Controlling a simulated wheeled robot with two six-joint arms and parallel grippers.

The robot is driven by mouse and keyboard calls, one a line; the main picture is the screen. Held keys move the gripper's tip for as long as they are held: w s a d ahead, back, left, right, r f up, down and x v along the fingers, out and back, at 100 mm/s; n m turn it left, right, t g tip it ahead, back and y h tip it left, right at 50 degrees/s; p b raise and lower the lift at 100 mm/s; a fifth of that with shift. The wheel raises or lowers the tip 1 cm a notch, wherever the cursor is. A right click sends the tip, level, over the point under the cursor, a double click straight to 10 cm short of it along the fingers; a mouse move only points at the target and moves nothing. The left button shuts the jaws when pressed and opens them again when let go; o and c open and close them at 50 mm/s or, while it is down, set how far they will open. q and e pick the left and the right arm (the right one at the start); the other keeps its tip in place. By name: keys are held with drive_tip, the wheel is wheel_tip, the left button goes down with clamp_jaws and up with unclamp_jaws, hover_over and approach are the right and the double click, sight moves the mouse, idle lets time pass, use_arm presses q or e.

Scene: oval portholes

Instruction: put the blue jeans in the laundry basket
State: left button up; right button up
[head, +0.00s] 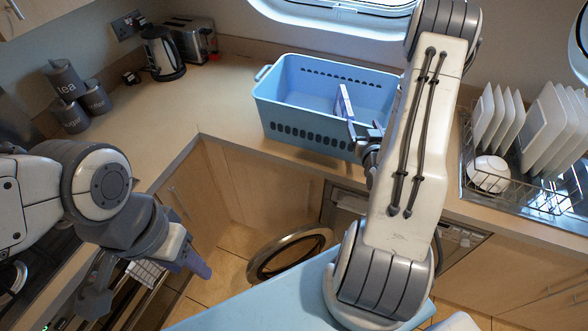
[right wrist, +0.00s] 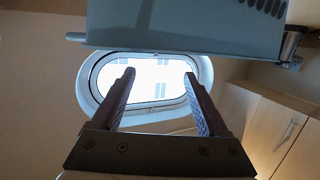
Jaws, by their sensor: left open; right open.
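The blue laundry basket (head: 300,132) stands upright on the counter, and its inside that I can see looks empty. Its holed side also fills the top of the right wrist view (right wrist: 180,30). My right gripper (head: 347,112) is at the basket's front right side, partly hidden by my arm; I cannot tell whether it touches the basket. Its two fingers stand apart with nothing between them in the right wrist view (right wrist: 160,85). My left gripper (head: 185,262) is open and low at the left, in front of the cabinets. I cannot make out any blue jeans.
A light blue flat surface (head: 265,302) lies at the bottom middle, partly behind my right arm. A round appliance door (head: 290,252) stands open below the counter. A dish rack (head: 525,185) is at right; a kettle (head: 162,52) and canisters (head: 68,85) are at left.

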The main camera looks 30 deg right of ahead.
drive_tip(key=w+a+n+g+y, duration=0.2)
drive_tip(key=w+a+n+y, duration=0.4)
drive_tip(key=a, duration=0.7)
drive_tip(key=s+a+r+n+g+y, duration=0.1)
drive_tip(key=a+g, duration=0.1)
drive_tip(key=a, duration=0.5)
drive_tip(key=s+a+r+g, duration=0.1)
drive_tip(key=a+r+g, duration=0.1)
drive_tip(key=a, duration=0.6)
drive_tip(key=s+a+r+n+g+y, duration=0.2)
drive_tip(key=s+a+r+n+g, duration=0.15)
drive_tip(key=s+a, duration=0.75)
drive_tip(key=s+r+n+g, duration=0.1)
drive_tip(key=s+g, duration=0.1)
drive_tip(key=s, duration=0.5)
drive_tip(key=s+a+r+n+g+h, duration=0.1)
drive_tip(key=s+r+g, duration=0.1)
drive_tip(key=s, duration=0.5)
drive_tip(key=shift+a+r, duration=0.15)
drive_tip(key=shift+a, duration=0.1)
